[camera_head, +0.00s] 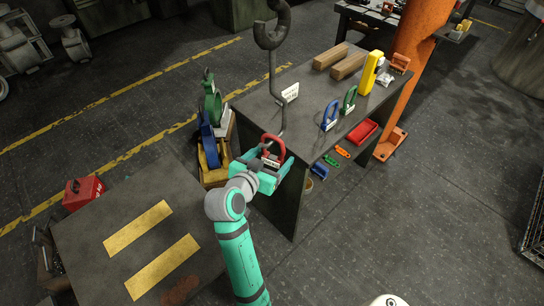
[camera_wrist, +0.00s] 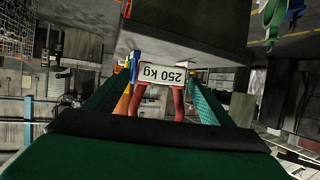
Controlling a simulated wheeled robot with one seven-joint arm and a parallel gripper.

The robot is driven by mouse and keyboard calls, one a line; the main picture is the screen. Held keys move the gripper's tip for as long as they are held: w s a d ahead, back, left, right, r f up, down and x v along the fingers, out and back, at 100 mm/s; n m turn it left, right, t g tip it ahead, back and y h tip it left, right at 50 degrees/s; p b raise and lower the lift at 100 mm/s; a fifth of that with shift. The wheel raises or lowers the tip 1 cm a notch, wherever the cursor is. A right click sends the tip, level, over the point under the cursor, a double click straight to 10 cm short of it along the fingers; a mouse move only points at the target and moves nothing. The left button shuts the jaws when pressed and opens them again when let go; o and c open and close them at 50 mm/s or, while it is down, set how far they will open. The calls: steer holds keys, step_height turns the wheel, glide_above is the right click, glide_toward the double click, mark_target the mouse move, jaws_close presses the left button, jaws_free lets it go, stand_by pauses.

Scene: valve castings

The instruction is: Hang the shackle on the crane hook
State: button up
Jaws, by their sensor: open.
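A red shackle (camera_head: 273,147) stands at the near end of the workbench (camera_head: 262,106). In the wrist view the red shackle (camera_wrist: 178,103) carries a white tag reading 250 kg, upside down in the picture. My gripper (camera_head: 266,165) is open, with one teal jaw on each side of the red shackle; I cannot tell whether they touch it. A blue shackle (camera_head: 325,116) and a green shackle (camera_head: 350,97) stand farther along the bench. The grey crane hook (camera_head: 262,37) shows at the top of the head view, above the bench.
A white sign (camera_head: 290,92) stands on the bench behind the red shackle. Wooden blocks (camera_head: 348,66) and a yellow device (camera_head: 370,72) sit toward its far side. An orange column (camera_head: 412,65) rises at the right. A table with yellow strips (camera_head: 75,240) is at lower left.

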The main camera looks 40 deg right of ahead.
steer(key=v, duration=1)
steer(key=shift+s+a, duration=0.2)
steer(key=shift+a, duration=0.15)
steer(key=s+a+f+n+t+y, duration=0.35)
steer(key=a+f+n, duration=0.25)
steer(key=a+f, duration=0.2)
steer(key=s+a+f+n+t+y, duration=0.3)
steer(key=a+f+n+t+y, duration=0.15)
steer(key=a+f, duration=0.35)
steer(key=s+a+r+n+t+y, duration=0.1)
steer(key=s+a, duration=0.3)
steer(key=s, duration=0.5)
steer(key=s+a+r+n+t+y, duration=0.1)
steer(key=s+a+r+y, duration=0.1)
steer(key=s+a, duration=0.3)
steer(key=shift+s+n+y, duration=0.35)
steer(key=shift+s+y, duration=0.25)
steer(key=shift+s, duration=1.7)
